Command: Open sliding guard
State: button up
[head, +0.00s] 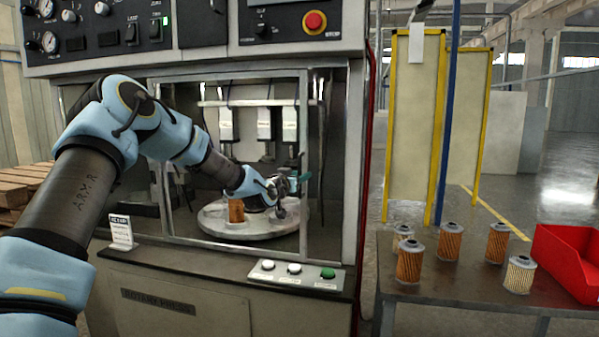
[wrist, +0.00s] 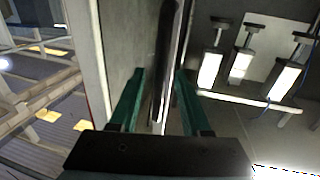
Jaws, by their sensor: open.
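The sliding guard (head: 303,115) is a clear panel in a grey metal frame across the front of the machine's work bay. Its right upright stands near the bay's right side. My gripper (head: 293,184) is at that upright, at about mid height, partly hidden by my wrist. In the wrist view, the green fingers of my gripper (wrist: 160,73) are open, one on each side of a dark upright bar (wrist: 167,50), which seems to be part of the guard. I cannot tell whether either finger touches it.
Behind the guard, an orange cartridge (head: 236,211) stands on a round turntable (head: 208,222). A button panel (head: 296,274) sits on the ledge below. At right, a table (head: 450,291) carries several filter cartridges (head: 450,241) and a red bin (head: 565,262).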

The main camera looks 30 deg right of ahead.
jog(key=shift+w+d, duration=0.15)
jog(key=shift+d, duration=0.1)
grip_shut()
dwell(1.4)
